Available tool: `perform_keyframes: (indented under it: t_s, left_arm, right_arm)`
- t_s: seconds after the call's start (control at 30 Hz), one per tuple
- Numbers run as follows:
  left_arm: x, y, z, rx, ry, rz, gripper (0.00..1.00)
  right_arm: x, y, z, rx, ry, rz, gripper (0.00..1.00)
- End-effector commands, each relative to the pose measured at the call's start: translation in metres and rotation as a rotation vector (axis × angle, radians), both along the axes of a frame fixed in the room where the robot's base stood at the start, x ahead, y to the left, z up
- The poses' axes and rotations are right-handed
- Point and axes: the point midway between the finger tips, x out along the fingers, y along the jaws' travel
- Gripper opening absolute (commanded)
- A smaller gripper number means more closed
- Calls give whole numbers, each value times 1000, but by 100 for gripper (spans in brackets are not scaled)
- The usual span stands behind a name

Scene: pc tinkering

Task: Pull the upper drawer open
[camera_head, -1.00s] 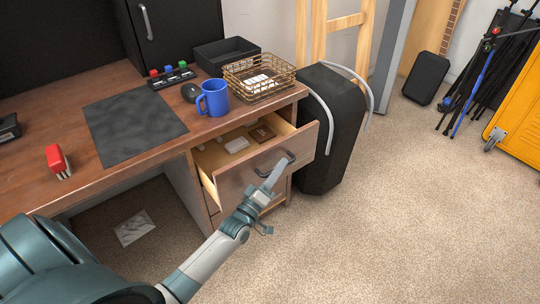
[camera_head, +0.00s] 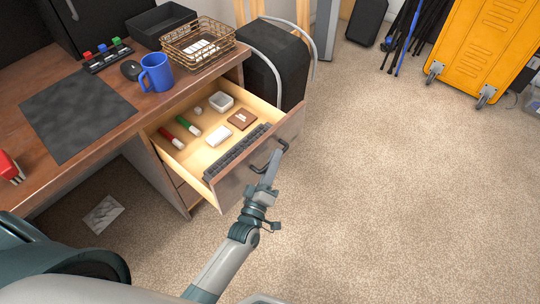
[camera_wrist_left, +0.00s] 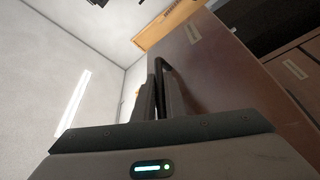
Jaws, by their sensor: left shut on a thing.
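The upper drawer (camera_head: 262,162) stands far out from the desk in the head view. Its pale inside shows a red marker, a green marker, a white box, a small grey tray, a brown card-like piece and a dark keyboard-like strip. My left gripper (camera_head: 272,165) is at the drawer front, shut on the dark bar handle (camera_head: 279,152). In the left wrist view the handle (camera_wrist_left: 162,78) runs between the fingers, beside the brown drawer front (camera_wrist_left: 205,70). My right gripper is not in view.
A blue mug (camera_head: 156,73), a wire basket (camera_head: 198,42) and a black mat (camera_head: 75,112) are on the desk (camera_head: 110,128). A black case (camera_head: 275,65) stands behind the drawer. Open carpet (camera_head: 400,180) lies to the right.

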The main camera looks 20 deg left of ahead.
Motion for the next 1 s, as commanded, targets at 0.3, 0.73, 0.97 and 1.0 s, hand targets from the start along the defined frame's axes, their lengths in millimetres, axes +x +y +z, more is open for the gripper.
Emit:
perform_keyframes:
  t_s: [0.3,0.73,0.97,1.0]
  left_arm:
    - [0,0,-1,0,1,0,18]
    - [-6,1,-2,0,1,0,18]
    - [-32,2,-9,-1,4,-1,18]
    - [-38,2,-10,-1,4,0,18]
  right_arm:
    - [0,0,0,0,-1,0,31]
    - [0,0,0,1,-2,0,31]
    - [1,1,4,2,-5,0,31]
    - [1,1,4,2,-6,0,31]
